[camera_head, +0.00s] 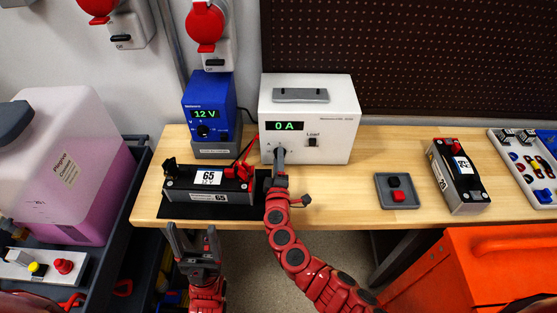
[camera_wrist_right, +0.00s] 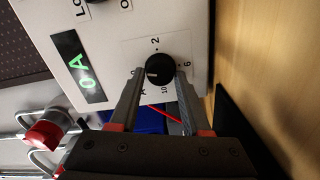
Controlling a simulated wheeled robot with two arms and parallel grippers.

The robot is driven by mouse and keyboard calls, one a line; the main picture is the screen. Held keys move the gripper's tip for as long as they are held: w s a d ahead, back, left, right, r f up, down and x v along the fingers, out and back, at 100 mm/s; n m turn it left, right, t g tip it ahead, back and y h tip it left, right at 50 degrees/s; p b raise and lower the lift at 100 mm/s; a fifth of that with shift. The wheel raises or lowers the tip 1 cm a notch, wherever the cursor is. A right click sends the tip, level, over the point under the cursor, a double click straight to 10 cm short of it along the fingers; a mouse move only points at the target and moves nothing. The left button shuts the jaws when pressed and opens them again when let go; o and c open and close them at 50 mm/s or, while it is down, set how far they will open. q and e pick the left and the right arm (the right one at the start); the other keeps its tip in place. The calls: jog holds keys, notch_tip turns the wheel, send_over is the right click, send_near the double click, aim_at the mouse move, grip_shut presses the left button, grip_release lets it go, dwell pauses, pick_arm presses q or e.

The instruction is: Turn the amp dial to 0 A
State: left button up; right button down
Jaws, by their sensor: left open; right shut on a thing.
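The white load unit (camera_head: 335,120) stands at the back of the bench, and its green display (camera_head: 286,126) reads 0 A. The display also shows in the right wrist view (camera_wrist_right: 78,66), turned sideways. The black amp dial (camera_wrist_right: 158,69) is on the unit's front, with printed numbers around it. My right gripper (camera_wrist_right: 159,76) is shut on the dial, one finger on each side. In the head view my right gripper (camera_head: 279,158) hides the dial. My left gripper (camera_head: 192,232) is open and empty in front of the bench's edge.
A blue supply (camera_head: 203,92) reading 12 V and a battery (camera_head: 238,192) with red leads stand left of the unit. A grey tray (camera_head: 409,202), another battery (camera_head: 445,178) and a parts tray (camera_head: 508,166) lie to the right. An orange chest (camera_head: 490,285) is at front right.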

jog(key=shift+f+n, duration=0.1)
jog(key=shift+n, duration=0.5)
jog(key=shift+n+b, duration=0.3)
jog(key=shift+n, duration=0.7)
jog(key=shift+c, duration=1.9)
grip_release()
jog(key=s+b, duration=0.3)
jog(key=s, duration=1.3)
jog(key=shift+s+f+b, duration=0.1)
jog(key=shift+s+b, duration=0.25)
jog(key=shift+s, duration=0.35)
